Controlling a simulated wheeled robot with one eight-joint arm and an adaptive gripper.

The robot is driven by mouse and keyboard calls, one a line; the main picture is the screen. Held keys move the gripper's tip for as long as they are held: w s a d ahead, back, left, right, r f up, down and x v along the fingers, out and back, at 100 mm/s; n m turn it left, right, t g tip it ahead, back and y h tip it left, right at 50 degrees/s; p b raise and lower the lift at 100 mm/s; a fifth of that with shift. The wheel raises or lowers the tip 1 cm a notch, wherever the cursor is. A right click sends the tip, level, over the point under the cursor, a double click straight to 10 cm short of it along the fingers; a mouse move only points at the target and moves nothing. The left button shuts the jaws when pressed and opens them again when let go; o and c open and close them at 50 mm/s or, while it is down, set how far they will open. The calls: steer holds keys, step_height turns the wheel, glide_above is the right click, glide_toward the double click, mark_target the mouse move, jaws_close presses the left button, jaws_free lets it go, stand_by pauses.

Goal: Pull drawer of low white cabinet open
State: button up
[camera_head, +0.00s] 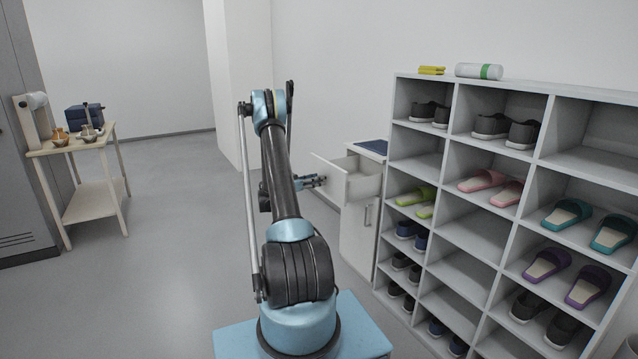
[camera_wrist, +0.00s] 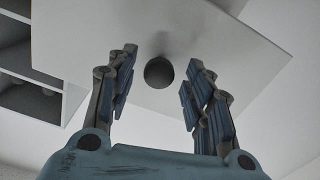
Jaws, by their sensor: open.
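The low white cabinet (camera_head: 358,240) stands left of the shoe rack, against the wall. Its top drawer (camera_head: 361,188) is pulled out, with its inside showing. My gripper (camera_head: 318,181) is in front of the drawer face, and my arm hides part of the space around it. In the wrist view, the white drawer front (camera_wrist: 225,55) has a round dark knob (camera_wrist: 159,72). My gripper (camera_wrist: 157,85) is open, with one finger on each side of the knob and a gap on both sides.
A grey shoe rack (camera_head: 440,150) with several shoes and slippers stands close to the cabinet's right. A dark blue item (camera_head: 374,146) lies on the cabinet top. A wooden side table (camera_head: 90,150) stands at the far left. The floor between is clear.

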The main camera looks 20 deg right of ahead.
mark_target(326, 178)
steer(key=shift+w+d, duration=0.1)
steer(key=shift+d, duration=0.95)
jaws_close()
steer(key=shift+w+d, duration=0.15)
steer(key=shift+d, duration=0.7)
steer(key=shift+w+d, duration=0.1)
steer(key=shift+d, duration=0.75)
steer(key=shift+c, duration=0.3)
jaws_free()
steer(key=shift+o, duration=0.3)
steer(key=s+a, duration=0.1)
steer(key=a, duration=1.1)
steer(key=shift+s, duration=0.2)
